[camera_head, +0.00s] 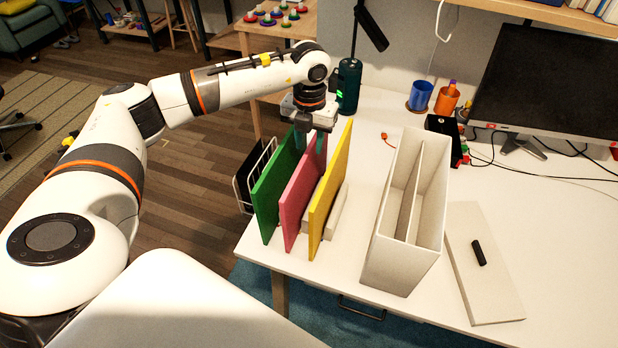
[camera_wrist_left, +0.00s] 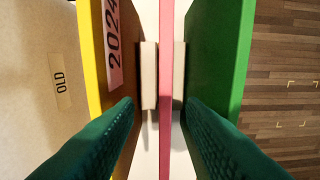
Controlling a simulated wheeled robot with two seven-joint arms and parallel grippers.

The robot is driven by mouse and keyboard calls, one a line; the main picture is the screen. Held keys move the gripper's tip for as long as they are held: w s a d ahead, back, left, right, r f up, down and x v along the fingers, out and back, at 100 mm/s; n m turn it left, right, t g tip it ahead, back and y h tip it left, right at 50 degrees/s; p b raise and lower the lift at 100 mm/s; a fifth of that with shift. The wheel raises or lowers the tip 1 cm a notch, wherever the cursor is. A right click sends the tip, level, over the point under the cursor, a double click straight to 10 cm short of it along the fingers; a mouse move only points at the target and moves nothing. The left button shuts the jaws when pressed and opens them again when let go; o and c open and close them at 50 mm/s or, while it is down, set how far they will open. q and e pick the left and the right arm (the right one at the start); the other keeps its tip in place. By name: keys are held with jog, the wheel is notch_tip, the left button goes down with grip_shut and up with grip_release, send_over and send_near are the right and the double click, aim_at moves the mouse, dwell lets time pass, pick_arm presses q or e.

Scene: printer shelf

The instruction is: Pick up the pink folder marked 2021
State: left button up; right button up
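The pink folder (camera_head: 302,198) stands upright on the white desk between a green folder (camera_head: 276,190) and a yellow folder (camera_head: 331,190). In the left wrist view the pink folder (camera_wrist_left: 166,60) shows edge-on as a thin strip; no year on it is visible. My left gripper (camera_head: 310,143) is at the folders' top far end. In the left wrist view its teal fingers (camera_wrist_left: 160,104) are open, one on each side of the pink strip, with gaps beside it. A label reading 2024 (camera_wrist_left: 113,45) is on the yellow folder's inner face. My right gripper is out of view.
A pale board with a black handle (camera_head: 478,252) lies farther right. Cups (camera_head: 446,99) and a monitor (camera_head: 550,80) stand behind.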

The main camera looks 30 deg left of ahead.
aim_at(307, 164)
pick_arm(q)
notch_tip(307, 164, down, 3)
jog(key=shift+r+p, duration=0.1)
jog(key=shift+p, duration=0.2)
jog(key=f, duration=0.1)
jog(key=f+p, duration=0.2)
jog(key=f, duration=0.1)
jog(key=shift+s+a+f, duration=0.1)
jog(key=shift+s+a, duration=0.1)
jog(key=shift+a, duration=0.05)
jog(key=shift+w+f, duration=0.1)
jog(key=shift+f, duration=0.5)
grip_shut()
